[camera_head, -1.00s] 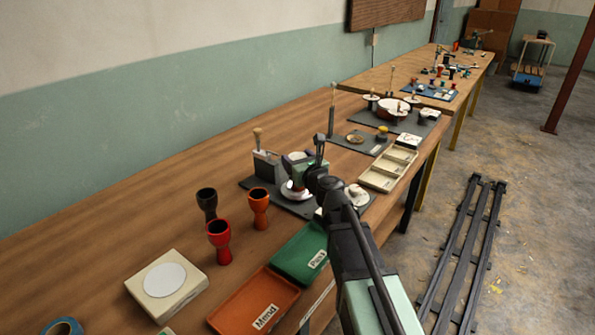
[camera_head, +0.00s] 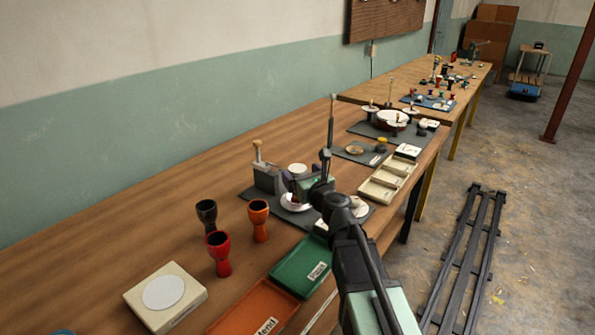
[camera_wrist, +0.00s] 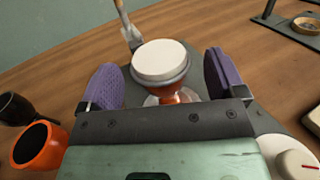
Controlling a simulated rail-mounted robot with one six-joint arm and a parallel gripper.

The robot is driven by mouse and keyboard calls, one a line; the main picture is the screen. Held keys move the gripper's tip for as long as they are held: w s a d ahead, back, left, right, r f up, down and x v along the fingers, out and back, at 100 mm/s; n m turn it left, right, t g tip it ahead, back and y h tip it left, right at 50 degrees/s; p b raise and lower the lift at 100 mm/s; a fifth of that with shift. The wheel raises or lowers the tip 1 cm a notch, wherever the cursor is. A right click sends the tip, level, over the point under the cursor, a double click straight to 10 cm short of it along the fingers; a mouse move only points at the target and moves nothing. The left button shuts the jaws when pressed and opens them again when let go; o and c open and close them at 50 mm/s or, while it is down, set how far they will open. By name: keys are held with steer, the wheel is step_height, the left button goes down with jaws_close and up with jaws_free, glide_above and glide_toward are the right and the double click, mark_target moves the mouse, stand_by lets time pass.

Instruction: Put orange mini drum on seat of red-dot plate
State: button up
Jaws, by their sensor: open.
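A goblet drum with a white head, grey rim and orange-red body (camera_wrist: 160,62) stands upright between my fingers in the wrist view. Its white top (camera_head: 298,169) shows in the head view, with the body mostly hidden by my gripper. My gripper (camera_wrist: 161,80) is open, with one purple finger on each side of the drum; contact cannot be told. A white plate (camera_head: 296,202) lies under the drum. Another white disc (camera_wrist: 292,155) with a red mark lies at lower right in the wrist view; I cannot tell which is the red-dot plate. An open orange goblet (camera_head: 258,220) stands apart on the table.
A black goblet (camera_head: 206,215) and a red goblet (camera_head: 219,254) stand near the orange one. A grey block with a wooden-handled tool (camera_head: 264,175) is behind the plate. Green (camera_head: 301,265) and orange (camera_head: 262,308) trays lie in front. Bare tabletop lies at the left.

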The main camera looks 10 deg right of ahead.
steer(key=v, duration=0.9)
steer(key=shift+s, duration=0.1)
